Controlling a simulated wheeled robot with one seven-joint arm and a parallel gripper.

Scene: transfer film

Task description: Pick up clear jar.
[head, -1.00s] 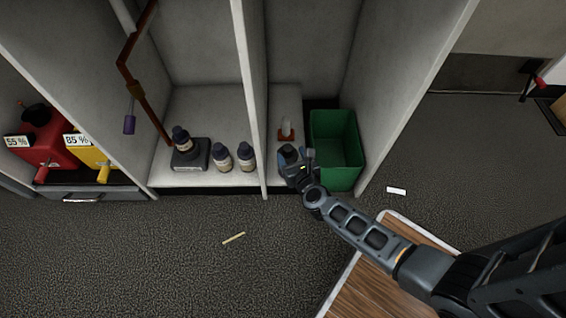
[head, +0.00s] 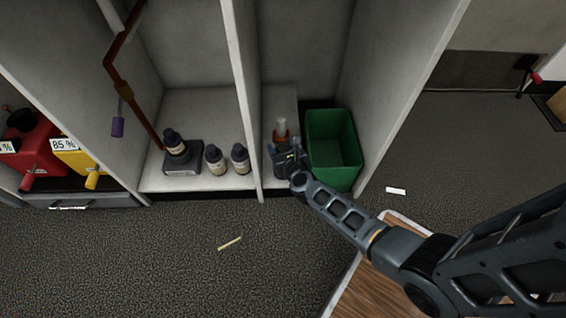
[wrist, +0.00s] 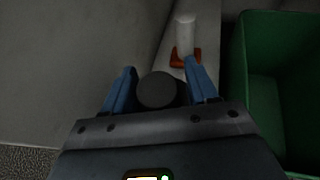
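My gripper (head: 281,150) is open at the front of the right-hand bay. In the wrist view its blue fingers (wrist: 160,88) stand apart on either side of a dark round top (wrist: 157,90), with a gap showing on both sides. The body under that top is hidden, so I cannot tell whether it is the clear jar. Behind it, a pale, whitish cylinder (head: 281,125) stands upright on an orange-red base (head: 287,138). The cylinder also shows beyond the fingers in the wrist view (wrist: 185,35). I cannot tell which of the two is the clear jar.
A green bin (head: 333,150) stands close to the right of my gripper. A grey partition (head: 243,90) is close on the left. Beyond it are dark-capped bottles (head: 215,160) and a dark scale-like stand (head: 183,161). A wooden surface (head: 375,280) lies below my arm.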

